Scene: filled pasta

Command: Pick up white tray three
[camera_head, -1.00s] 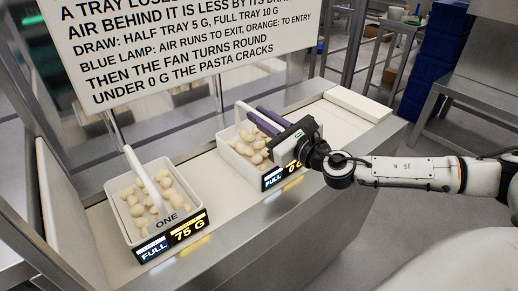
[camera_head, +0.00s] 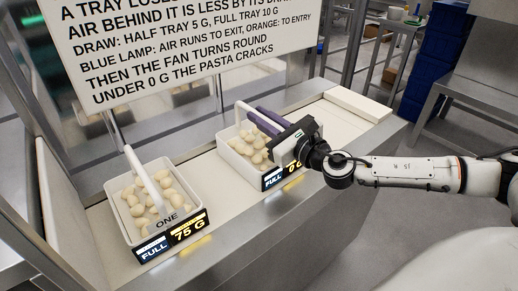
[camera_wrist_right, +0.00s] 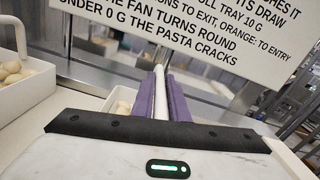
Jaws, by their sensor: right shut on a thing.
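A white tray (camera_head: 232,160) full of pale filled pasta sits on the right part of the counter. Its number is hidden by my gripper. Its front display (camera_head: 272,178) reads FULL, with a partly covered figure ending in "0 G". My right gripper (camera_head: 256,117) reaches over this tray from the right, its purple fingers shut on the tray's white handle (camera_head: 240,108). In the right wrist view the white handle bar (camera_wrist_right: 160,95) runs between the fingers. The tray appears to rest on the counter. My left gripper is not in view.
Another white tray (camera_head: 117,217), labelled ONE, stands to the left with pasta, an upright handle and a display reading FULL, 75 G. A large sign (camera_head: 190,45) hangs behind the trays. The cream counter (camera_head: 197,170) is bare between the trays.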

